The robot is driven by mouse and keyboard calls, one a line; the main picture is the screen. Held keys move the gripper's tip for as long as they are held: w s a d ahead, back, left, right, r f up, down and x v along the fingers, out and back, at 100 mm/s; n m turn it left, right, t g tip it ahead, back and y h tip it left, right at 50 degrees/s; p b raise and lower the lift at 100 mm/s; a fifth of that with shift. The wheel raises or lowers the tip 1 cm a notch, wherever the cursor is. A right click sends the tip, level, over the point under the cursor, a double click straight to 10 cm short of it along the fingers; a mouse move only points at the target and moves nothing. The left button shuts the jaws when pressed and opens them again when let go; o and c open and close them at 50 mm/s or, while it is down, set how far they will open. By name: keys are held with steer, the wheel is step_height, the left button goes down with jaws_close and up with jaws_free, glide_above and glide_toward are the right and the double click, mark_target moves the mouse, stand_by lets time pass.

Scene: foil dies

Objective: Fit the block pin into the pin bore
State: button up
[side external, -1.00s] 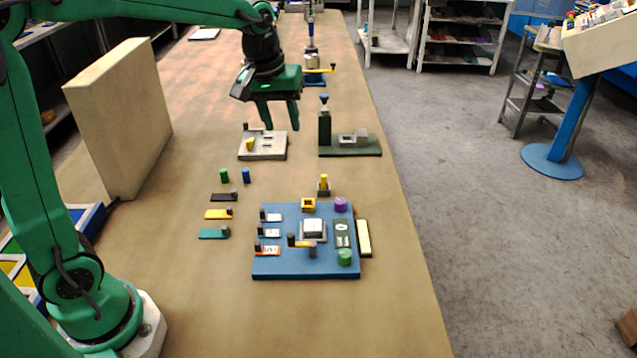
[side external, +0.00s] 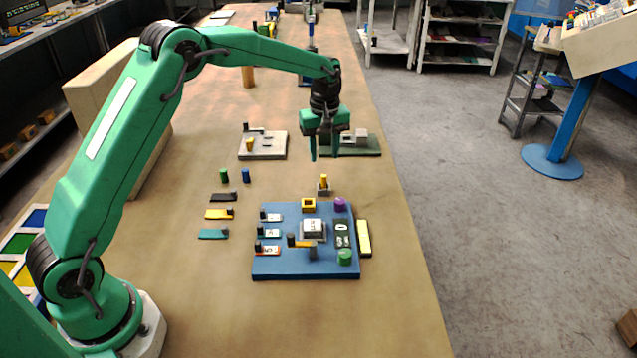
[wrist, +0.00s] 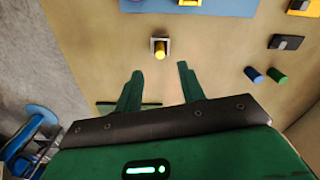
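The block pin, a yellow cylinder (side external: 324,179), stands upright in a small grey block just behind the blue board. It also shows in the wrist view (wrist: 161,50), just ahead of the gap between my fingers. A yellow square piece with a dark opening (side external: 308,205), which looks like the pin bore, sits at the back edge of the blue board (side external: 283,268). Only its edge shows in the wrist view (wrist: 190,3). My gripper (side external: 324,156) is open and empty, pointing down, above and a little behind the pin. Its two fingers are apart in the wrist view (wrist: 160,69).
The blue board carries a purple knob (side external: 340,204), a green knob (side external: 345,257) and several small parts. A dark green fixture (side external: 365,150) stands behind my gripper, a pale plate (side external: 262,152) to its left. Green (side external: 224,176) and blue (side external: 246,176) cylinders stand left on open table.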

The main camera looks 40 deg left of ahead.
mark_target(324, 176)
steer(key=shift+f, duration=0.25)
steer(key=shift+f, duration=1.2)
steer(key=shift+f, duration=0.1)
steer(key=shift+f, duration=2.5)
steer(key=shift+c, duration=0.2)
jaws_close()
